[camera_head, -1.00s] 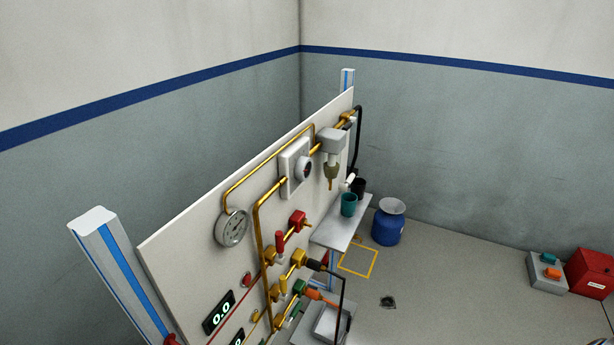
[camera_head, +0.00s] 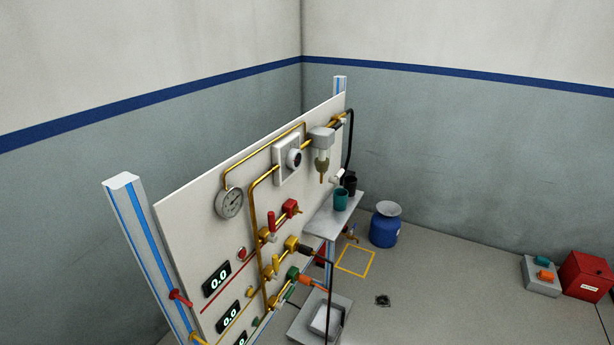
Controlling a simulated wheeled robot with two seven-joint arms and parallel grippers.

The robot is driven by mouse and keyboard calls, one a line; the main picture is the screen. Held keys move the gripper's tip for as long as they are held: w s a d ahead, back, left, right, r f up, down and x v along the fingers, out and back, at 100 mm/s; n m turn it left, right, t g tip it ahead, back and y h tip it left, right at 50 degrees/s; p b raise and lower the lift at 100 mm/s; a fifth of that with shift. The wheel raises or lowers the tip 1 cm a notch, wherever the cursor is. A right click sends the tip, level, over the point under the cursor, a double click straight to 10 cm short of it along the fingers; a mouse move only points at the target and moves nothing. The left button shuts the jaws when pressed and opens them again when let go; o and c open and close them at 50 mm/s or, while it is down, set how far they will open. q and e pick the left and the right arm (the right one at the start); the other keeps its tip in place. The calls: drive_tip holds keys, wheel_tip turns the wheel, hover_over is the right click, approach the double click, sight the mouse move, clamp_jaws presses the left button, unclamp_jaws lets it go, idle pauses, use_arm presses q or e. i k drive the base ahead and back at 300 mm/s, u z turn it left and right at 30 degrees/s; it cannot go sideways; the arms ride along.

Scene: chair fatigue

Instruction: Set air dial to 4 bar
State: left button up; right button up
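The white panel (camera_head: 190,220) carries brass pipes and fittings and stands at an angle at left centre. A round dial knob with a dark face (camera_head: 295,158) sits on a white square plate (camera_head: 282,173) in the upper part of the panel. I cannot read its setting. A round pressure gauge (camera_head: 229,203) is mounted to its lower left; its needle is too small to read. A grey regulator or filter unit (camera_head: 321,138) is fixed right of the dial. Neither of my grippers shows in this view.
Red (camera_head: 273,222) and yellow valve handles and several digital displays reading 0.0 (camera_head: 217,280) are lower on the panel. A small shelf (camera_head: 325,222) holds a teal cup (camera_head: 341,199). A blue container (camera_head: 384,226), grey button box (camera_head: 541,277) and red box (camera_head: 586,276) stand right. Floor between is mostly clear.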

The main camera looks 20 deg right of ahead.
sight(294, 159)
drive_tip(key=u, duration=0.05)
drive_tip(key=k, duration=0.15)
drive_tip(key=z, duration=2.35)
drive_tip(key=i, duration=3.2)
drive_tip(key=u, duration=3.05)
